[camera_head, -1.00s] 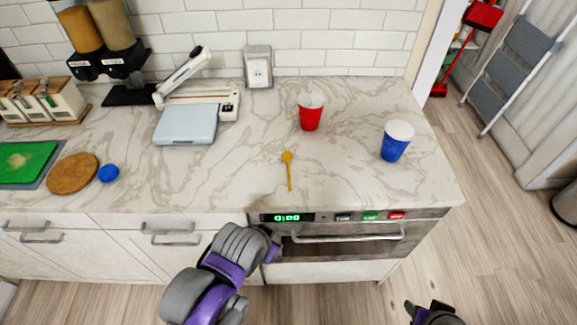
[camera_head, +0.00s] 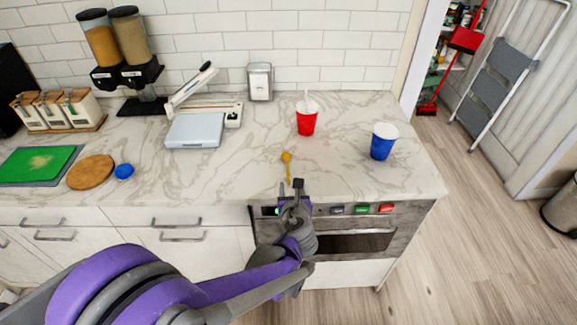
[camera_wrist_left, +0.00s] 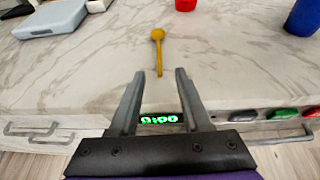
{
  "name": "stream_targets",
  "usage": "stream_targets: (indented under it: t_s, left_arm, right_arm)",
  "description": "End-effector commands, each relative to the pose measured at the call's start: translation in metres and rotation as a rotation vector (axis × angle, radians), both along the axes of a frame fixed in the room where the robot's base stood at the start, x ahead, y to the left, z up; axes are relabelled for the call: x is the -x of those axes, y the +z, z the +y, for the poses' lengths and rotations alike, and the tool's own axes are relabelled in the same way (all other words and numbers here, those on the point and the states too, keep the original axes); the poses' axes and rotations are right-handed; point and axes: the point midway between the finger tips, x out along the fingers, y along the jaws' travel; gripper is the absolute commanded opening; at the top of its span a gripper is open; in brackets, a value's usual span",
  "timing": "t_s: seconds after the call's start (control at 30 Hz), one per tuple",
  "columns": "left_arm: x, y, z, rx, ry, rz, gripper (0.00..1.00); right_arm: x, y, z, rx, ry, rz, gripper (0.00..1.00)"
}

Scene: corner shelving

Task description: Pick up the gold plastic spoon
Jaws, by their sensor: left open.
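The gold spoon (camera_head: 287,163) lies flat on the marble counter (camera_head: 240,172), bowl toward the wall and handle toward the front edge. In the left wrist view the spoon (camera_wrist_left: 158,50) lies beyond the fingertips, roughly in line with the gap between them. My left gripper (camera_head: 291,185) is open and empty at the counter's front edge, in front of the oven panel. In the left wrist view its two fingers (camera_wrist_left: 158,75) stand apart and do not touch the spoon. In the head view the gripper hides part of the handle end. My right gripper is not in view.
A red cup (camera_head: 307,120) stands behind the spoon, and a blue cup (camera_head: 382,142) stands to the right. A grey scale (camera_head: 194,131), a blue ball (camera_head: 124,171) and a round wooden board (camera_head: 91,172) are to the left. The counter around the spoon is clear.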

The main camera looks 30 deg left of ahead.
Motion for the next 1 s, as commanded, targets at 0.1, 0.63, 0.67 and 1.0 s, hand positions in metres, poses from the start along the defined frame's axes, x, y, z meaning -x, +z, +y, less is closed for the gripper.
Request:
stream_targets:
  t_s: [0.1, 0.63, 0.67, 1.0]
  left_arm:
    - [-0.014, -0.007, 0.01, 0.002, 0.003, -0.001, 0.47]
    - [-0.058, -0.025, 0.041, 0.004, 0.004, -0.001, 0.47]
    - [-0.059, -0.026, 0.042, 0.004, 0.003, -0.002, 0.47]
    - [-0.061, -0.027, 0.043, 0.005, 0.002, -0.001, 0.37]
  right_arm:
    - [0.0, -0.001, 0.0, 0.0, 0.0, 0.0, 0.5]
    - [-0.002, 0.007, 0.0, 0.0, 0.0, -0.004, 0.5]
    - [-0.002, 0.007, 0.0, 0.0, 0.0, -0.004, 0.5]
    - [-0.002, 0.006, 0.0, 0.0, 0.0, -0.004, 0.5]
